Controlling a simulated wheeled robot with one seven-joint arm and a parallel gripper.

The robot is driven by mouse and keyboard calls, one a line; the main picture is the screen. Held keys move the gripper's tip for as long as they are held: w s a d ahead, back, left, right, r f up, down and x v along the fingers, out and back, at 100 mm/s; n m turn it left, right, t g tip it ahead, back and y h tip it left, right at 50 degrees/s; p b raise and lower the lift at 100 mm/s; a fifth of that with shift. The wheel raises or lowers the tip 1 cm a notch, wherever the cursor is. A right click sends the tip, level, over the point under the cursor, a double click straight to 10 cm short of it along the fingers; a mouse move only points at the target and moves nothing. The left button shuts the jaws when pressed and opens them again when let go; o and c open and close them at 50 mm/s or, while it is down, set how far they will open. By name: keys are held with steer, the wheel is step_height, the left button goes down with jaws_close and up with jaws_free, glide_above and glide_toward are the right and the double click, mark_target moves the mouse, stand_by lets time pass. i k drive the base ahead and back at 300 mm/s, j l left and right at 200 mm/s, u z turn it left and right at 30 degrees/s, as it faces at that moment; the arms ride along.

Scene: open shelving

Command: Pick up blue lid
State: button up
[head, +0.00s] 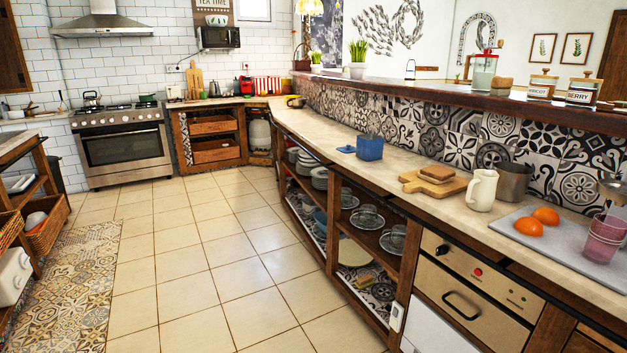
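A small, flat blue piece (346,149), which looks like the blue lid, lies on the long counter. It is just left of an upright blue container (369,148), close beside it. I cannot tell whether the two touch. My gripper does not show in the head view.
The long counter (400,163) also holds a wooden board (432,188) with bread, a cream jug (482,190), a metal pot (514,181) and a grey tray (567,243) with orange items. A raised tiled ledge runs behind. The tiled floor (200,260) is clear.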

mark_target(349, 148)
steer(key=i+j+u, duration=0.4)
steer(key=i, duration=0.4)
steer(key=i+u, duration=0.45)
steer(key=i, duration=0.35)
